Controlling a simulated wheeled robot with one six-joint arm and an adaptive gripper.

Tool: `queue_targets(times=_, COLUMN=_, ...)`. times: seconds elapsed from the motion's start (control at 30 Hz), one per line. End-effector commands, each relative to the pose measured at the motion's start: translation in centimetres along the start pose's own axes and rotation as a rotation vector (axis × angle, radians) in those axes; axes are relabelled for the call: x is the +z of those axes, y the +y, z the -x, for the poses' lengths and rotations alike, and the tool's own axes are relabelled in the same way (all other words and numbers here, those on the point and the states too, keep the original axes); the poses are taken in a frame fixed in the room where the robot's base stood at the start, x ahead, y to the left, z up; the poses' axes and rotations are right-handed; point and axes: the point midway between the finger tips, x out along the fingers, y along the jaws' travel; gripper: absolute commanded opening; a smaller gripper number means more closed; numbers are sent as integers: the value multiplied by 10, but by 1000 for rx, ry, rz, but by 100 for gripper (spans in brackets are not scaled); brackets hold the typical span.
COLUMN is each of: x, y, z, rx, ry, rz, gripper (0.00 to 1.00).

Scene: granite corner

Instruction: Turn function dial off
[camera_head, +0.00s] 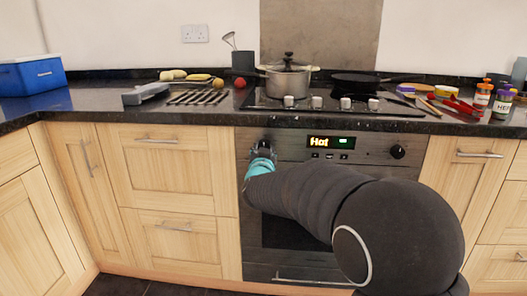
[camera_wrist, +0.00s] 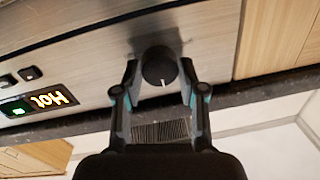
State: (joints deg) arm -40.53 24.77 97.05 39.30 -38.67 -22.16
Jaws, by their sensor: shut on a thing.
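The oven's left round black dial (camera_wrist: 160,68) sits on the steel control panel, with a white mark pointing down in the wrist view, toward the worktop edge. My gripper (camera_wrist: 159,64) is shut on this dial, one finger on each side of it. In the head view my gripper (camera_head: 262,152) is at the panel's left end and hides most of that dial. The oven display (camera_head: 331,142) reads "Hot" with a green light. It also shows upside down in the wrist view (camera_wrist: 42,104). A second black dial (camera_head: 398,152) is at the panel's right.
The oven door handle (camera_head: 300,278) is below my arm. Above the panel, the hob holds a steel pot (camera_head: 287,80) and a dark pan (camera_head: 360,84), with several hob knobs along its front. Wooden drawers (camera_head: 165,160) flank the oven.

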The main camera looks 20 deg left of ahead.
Motion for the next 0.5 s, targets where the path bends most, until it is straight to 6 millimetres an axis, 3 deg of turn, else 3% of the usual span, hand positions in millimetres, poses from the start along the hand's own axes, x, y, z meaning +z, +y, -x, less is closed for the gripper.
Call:
queue_targets(times=0.27, x=1, y=0, z=0, rx=1, ry=-1, rz=2, gripper=6)
queue_targets(times=0.3, x=1, y=0, z=0, rx=1, ry=-1, rz=2, gripper=43)
queue_targets(times=0.4, x=1, y=0, z=0, rx=0, ry=-1, rz=2, gripper=66)
queue_targets(times=0.5, x=1, y=0, z=0, rx=0, ry=-1, rz=1, gripper=66)
